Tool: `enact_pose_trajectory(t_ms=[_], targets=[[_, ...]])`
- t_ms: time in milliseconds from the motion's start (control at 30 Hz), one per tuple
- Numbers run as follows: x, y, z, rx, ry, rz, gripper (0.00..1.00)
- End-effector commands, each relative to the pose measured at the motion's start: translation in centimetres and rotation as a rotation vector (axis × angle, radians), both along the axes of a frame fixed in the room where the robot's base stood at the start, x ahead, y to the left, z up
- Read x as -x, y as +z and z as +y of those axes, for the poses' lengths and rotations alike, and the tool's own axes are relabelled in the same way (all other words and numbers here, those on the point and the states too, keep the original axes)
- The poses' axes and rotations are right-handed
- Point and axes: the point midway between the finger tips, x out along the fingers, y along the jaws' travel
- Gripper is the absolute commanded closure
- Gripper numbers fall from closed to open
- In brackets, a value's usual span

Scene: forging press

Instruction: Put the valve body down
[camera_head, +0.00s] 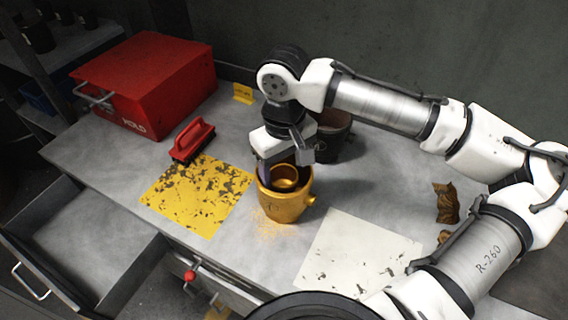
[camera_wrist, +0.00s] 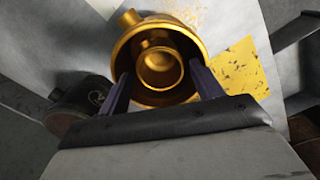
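The valve body (camera_head: 285,207) is a gold, cup-shaped piece with a round opening and a short side stub. It is upright at the middle of the bench, between the yellow mat and the pale sheet. My gripper (camera_head: 285,170) points down at its rear rim.
A yellow worn mat (camera_head: 197,195) and a red-handled brush (camera_head: 193,139) are left. A red box (camera_head: 150,85) is behind them. A dark pot (camera_head: 332,135) stands close behind the gripper. A pale sheet (camera_head: 357,255) is right. An open drawer (camera_head: 85,250) juts out front left.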

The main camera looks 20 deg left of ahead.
Motion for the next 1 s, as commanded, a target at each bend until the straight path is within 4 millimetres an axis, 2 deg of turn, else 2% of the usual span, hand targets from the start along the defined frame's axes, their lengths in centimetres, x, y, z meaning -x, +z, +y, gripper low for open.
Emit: enact_pose_trajectory(t_ms=[133, 267, 600, 700, 833, 1000], targets=[[0.0, 0.5, 0.0, 0.001, 0.000, -0.002, 0.34], [-0.1, 1.9, 0.0, 0.000, -0.001, -0.003, 0.34], [-0.1, 9.4, 0.1, -0.002, 0.000, -0.003, 0.34], [0.0, 11.1, 0.0, 0.000, 0.001, -0.001, 0.34], [-0.1, 12.5, 0.0, 0.000, 0.000, -0.001, 0.34], [0.0, 13.2, 0.0, 0.000, 0.001, 0.000, 0.34]])
